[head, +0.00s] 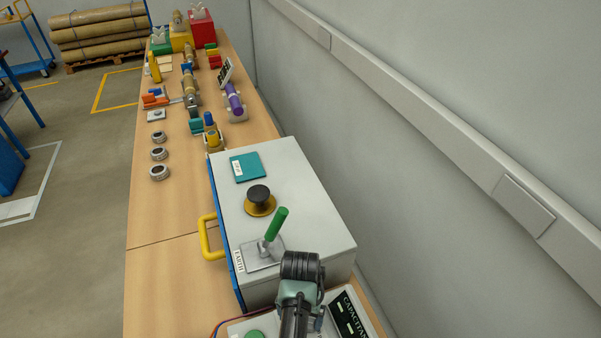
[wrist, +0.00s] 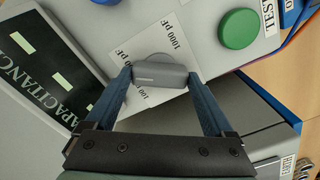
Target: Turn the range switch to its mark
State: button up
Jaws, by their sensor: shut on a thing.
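The range switch (wrist: 160,76) is a grey bar-shaped knob on a white printed plate (wrist: 187,44) in the wrist view. The plate carries "1000 pF" above the knob and another, partly covered marking below it. My gripper (wrist: 160,80) is shut on the knob, one blue finger at each end of the bar. The bar lies nearly level in this view.
A green button (wrist: 239,29) sits right of the switch, by a TEST label. The dark capacitance display (wrist: 45,65) is on the left. A grey cabinet (head: 310,215) with a green-handled earth lever (head: 275,224) stands just beyond my arm. The wall is on the right.

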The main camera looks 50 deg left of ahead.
jog(key=shift+r+m, duration=0.1)
jog(key=shift+m, duration=0.7)
jog(key=shift+w, duration=0.1)
jog(key=o, duration=1.1)
notch_tip(320, 180, up, 13)
